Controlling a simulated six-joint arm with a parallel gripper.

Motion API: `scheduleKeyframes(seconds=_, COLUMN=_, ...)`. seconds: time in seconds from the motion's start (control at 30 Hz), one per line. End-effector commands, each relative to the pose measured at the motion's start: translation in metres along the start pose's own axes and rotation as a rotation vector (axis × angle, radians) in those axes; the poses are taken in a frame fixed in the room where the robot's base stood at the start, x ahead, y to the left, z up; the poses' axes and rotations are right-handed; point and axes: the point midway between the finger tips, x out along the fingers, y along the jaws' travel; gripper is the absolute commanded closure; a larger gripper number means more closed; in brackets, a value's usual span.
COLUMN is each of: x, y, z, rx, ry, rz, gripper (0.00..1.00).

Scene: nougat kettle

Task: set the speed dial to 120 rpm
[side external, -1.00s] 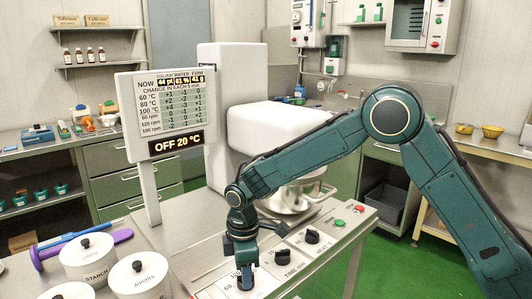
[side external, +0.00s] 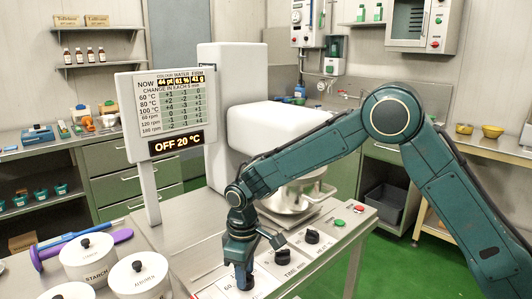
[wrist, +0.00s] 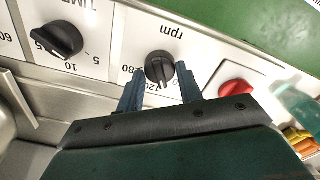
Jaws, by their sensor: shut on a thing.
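The speed dial (wrist: 159,68) is a round black knob with a raised grip, on a white plate marked rpm. In the wrist view its grip runs roughly up and down the picture, with the lower end near the partly hidden 120 mark. My gripper (wrist: 160,88) is shut on the dial, one finger on each side. In the side view my gripper (side external: 242,278) points down over the panel front and hides most of the dial. The board (side external: 174,108) lists changes for 60, 120 and 180 rpm; its display (side external: 176,143) reads OFF 20 °C.
The TIME dial (wrist: 58,40) sits beside the speed dial, and a red button (wrist: 236,88) on its other side. A further dial (side external: 312,236), a green button (side external: 339,223) and another red button (side external: 359,209) follow along the panel. White lidded pots (side external: 88,258) stand left.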

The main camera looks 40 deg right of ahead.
Motion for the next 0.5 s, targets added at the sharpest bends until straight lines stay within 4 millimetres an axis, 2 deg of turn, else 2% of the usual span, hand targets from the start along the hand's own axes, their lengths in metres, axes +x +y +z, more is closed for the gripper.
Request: scheduleKeyframes(seconds=0.5, x=-0.001, y=0.0004, z=-0.0013, rx=0.43, ry=0.005, rz=0.0, gripper=0.87)
